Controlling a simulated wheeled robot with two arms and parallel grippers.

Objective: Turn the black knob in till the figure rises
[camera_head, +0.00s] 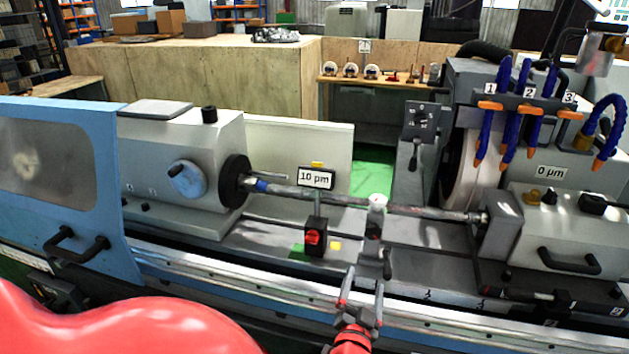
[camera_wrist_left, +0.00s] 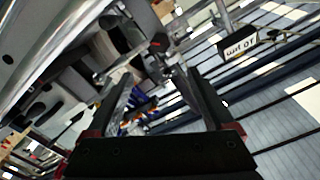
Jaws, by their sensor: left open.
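A black knob (camera_head: 387,263) sticks out toward me low on the small steady rest (camera_head: 375,222) beside the workpiece shaft (camera_head: 425,212). My left gripper (camera_head: 364,282) is open and empty, with its fingers pointing up just in front of and slightly left of the knob. I see no contact, but depth is hard to judge. That view shows the open left fingers (camera_wrist_left: 155,90); the knob is unclear there. My right gripper is out of view.
A dark block with a red knob (camera_head: 313,238) stands left of the steady rest. A second sign (camera_head: 551,172) reads 0 µm. Blue coolant hoses (camera_head: 507,110) hang at the right. A blue door (camera_head: 62,185) stands left. The rail's front edge is near the gripper.

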